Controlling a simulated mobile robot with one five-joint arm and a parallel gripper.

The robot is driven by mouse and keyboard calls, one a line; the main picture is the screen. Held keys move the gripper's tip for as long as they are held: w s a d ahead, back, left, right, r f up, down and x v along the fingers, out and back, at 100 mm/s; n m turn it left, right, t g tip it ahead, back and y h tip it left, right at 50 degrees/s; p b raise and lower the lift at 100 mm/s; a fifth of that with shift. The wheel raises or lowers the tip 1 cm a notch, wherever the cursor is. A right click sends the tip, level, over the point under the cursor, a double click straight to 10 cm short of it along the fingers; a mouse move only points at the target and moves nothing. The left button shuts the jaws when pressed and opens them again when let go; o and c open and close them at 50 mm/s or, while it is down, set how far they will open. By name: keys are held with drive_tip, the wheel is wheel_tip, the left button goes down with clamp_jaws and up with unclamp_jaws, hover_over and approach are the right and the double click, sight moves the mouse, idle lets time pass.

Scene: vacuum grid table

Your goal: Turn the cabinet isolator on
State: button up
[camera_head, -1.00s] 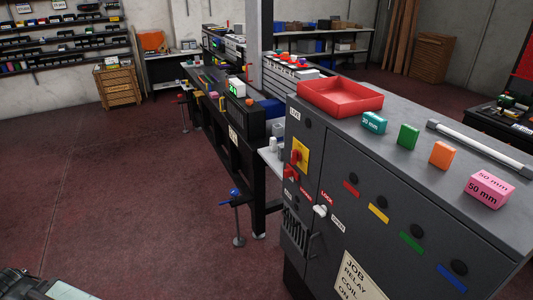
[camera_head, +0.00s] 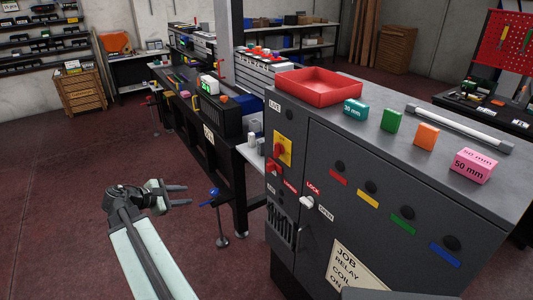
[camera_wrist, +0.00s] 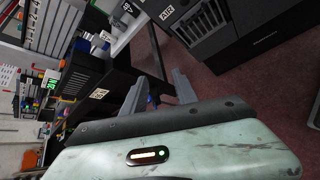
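The cabinet isolator (camera_head: 281,149) is a red rotary knob on a yellow plate, on the narrow left part of the grey cabinet's front (camera_head: 330,225). Its exact setting is too small to read. My gripper (camera_head: 190,195) is at the lower left, well to the left of the cabinet and apart from it. Its two fingers point right and stand apart with nothing between them. The wrist view also shows both fingers apart (camera_wrist: 164,92); the isolator cannot be made out there.
Below the isolator is a red switch (camera_head: 273,167). A white latch (camera_head: 306,202) sits by LOCK and OPEN labels. A red tray (camera_head: 318,84) and several coloured blocks stand on the cabinet top. A dark bench (camera_head: 205,130) stands behind my gripper. Floor at left is clear.

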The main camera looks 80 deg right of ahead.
drive_tip(key=s+d+r+n+g+h, duration=0.1)
drive_tip(key=s+d+r+g, duration=0.15)
drive_tip(key=s+d, duration=0.4)
drive_tip(key=s+d+r+n+g, duration=0.1)
drive_tip(key=s+d+r+g, duration=0.2)
drive_tip(key=s, duration=0.6)
drive_tip(key=n+g, duration=0.2)
approach(274, 148)
drive_tip(key=s, duration=0.1)
drive_tip(key=shift+h, duration=0.4)
drive_tip(key=x, duration=0.8)
drive_tip(key=shift+w+d+f+b, duration=0.1)
drive_tip(key=shift+d+f+b, duration=0.1)
drive_tip(key=shift+b, duration=0.15)
drive_tip(key=shift+c, duration=0.3)
